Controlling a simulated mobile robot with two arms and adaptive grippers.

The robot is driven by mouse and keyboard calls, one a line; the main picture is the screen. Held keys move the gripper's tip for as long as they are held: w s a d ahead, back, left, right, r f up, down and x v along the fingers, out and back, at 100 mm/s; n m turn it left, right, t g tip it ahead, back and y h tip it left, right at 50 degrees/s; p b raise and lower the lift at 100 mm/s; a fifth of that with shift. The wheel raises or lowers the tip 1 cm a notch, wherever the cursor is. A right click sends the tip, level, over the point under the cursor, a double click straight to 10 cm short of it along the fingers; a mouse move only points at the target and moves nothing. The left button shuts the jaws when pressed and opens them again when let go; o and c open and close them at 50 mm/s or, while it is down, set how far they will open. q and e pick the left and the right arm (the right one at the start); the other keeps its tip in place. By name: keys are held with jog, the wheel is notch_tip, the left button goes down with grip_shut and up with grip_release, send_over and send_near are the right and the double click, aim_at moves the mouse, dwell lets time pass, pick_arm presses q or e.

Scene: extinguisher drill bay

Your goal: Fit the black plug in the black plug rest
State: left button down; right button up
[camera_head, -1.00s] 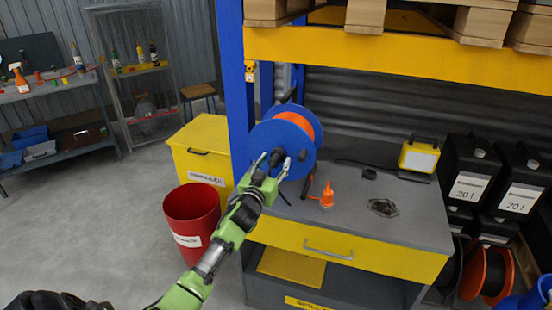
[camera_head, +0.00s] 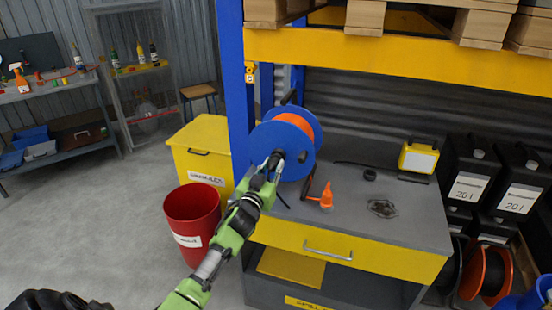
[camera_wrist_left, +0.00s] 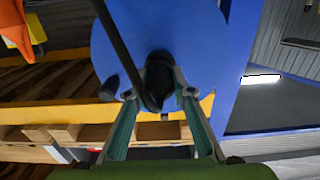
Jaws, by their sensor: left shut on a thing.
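The black plug (camera_wrist_left: 159,75) sits between the fingers of my left gripper (camera_wrist_left: 160,92), in front of the blue flange of the cable reel (camera_wrist_left: 195,50). A black cable bends away from it toward the top of the left wrist view. In the camera_head view my left gripper (camera_head: 274,168) is shut on the plug (camera_head: 276,156) at the middle of the reel (camera_head: 302,143). The plug rest cannot be told for certain; it may be at the reel's middle, hidden behind the plug and fingers. My right gripper is not in view.
A blue post (camera_head: 238,90) stands just left of the reel. A red bin (camera_head: 192,222) stands on the floor.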

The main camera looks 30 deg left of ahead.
aim_at(271, 168)
pick_arm(q)
jog(key=shift+p+v, duration=1)
jog(key=shift+v, duration=1.35)
jog(key=shift+w, duration=0.1)
